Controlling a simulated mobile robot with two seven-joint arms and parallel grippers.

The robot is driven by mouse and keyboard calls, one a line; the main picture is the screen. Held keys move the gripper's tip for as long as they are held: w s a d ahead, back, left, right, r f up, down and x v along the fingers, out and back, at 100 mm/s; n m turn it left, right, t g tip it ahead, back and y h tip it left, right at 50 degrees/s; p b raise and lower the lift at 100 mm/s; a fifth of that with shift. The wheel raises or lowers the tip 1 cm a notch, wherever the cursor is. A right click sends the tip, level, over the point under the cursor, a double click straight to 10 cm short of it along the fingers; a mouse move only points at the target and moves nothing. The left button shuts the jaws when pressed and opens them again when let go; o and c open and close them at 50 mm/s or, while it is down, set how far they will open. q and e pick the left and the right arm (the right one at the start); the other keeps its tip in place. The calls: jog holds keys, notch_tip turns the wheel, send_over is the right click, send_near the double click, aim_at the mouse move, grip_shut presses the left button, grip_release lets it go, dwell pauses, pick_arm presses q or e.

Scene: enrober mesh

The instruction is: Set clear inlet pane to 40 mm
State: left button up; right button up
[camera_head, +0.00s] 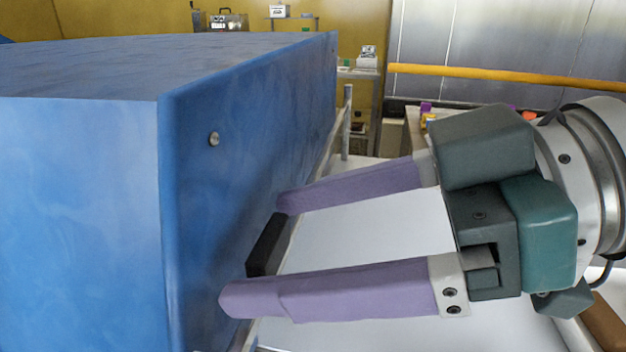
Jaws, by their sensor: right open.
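My right gripper (252,250) comes in from the right with two long purple fingers spread apart. It is open. A black bar-like handle (267,246) lies between the fingertips, at the lower edge of the blue machine housing (240,130). The fingers are on either side of the handle; I cannot tell whether either touches it. A pale, whitish panel (370,235) shows behind and between the fingers; I cannot tell whether it is the clear inlet pane. No scale or gap reading is legible. My left gripper is not in view.
The big blue housing fills the left side, with a round metal bolt (214,139) on its face. A yellow rail (500,76) runs along the metal wall at the back right. A shelf stand (360,95) with small items stands behind. A metal case (220,20) sits farther back.

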jog(key=b+v, duration=0.2)
jog(key=v, duration=0.7)
jog(key=shift+d+r+b, duration=0.2)
jog(key=shift+b, duration=0.2)
jog(key=shift+s, duration=0.1)
